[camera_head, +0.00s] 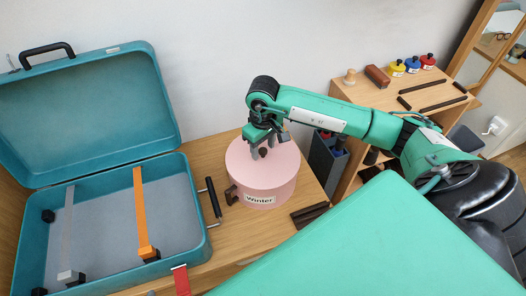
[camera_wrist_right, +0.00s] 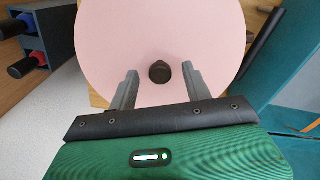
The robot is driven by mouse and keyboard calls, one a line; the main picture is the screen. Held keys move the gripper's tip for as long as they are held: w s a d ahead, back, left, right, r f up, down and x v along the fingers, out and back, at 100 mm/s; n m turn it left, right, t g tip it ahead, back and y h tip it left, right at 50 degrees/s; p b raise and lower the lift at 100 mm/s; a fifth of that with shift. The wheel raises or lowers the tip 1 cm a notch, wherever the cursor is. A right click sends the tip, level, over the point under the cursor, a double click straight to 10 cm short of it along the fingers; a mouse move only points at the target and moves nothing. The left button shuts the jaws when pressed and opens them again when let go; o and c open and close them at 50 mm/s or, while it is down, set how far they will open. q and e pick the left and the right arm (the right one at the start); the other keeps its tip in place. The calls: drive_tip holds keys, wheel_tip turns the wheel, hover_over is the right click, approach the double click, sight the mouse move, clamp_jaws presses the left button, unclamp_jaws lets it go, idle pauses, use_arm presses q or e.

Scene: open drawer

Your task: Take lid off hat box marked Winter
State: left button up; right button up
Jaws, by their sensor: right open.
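The round pink hat box (camera_head: 262,195) stands on the wooden surface, with a white label (camera_head: 260,199) reading "Winter" on its front. Its pink lid (camera_head: 285,172) is on top. In the right wrist view the lid (camera_wrist_right: 200,30) fills the upper middle and has a small dark knob (camera_wrist_right: 159,72). My right gripper (camera_head: 262,152) is over the lid and hides the knob in the head view. In the right wrist view my right gripper (camera_wrist_right: 160,80) is open, with one finger on each side of the knob and a gap to each. My left gripper is not in view.
An open teal suitcase (camera_head: 178,200) with grey and orange straps stands left of the box. A dark holder (camera_head: 325,160) is right of the box. A wooden shelf (camera_head: 365,95) at the back right carries small coloured bottles and dark bars.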

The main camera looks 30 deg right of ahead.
drive_tip(key=shift+f, duration=0.15)
drive_tip(key=c, duration=1)
clamp_jaws()
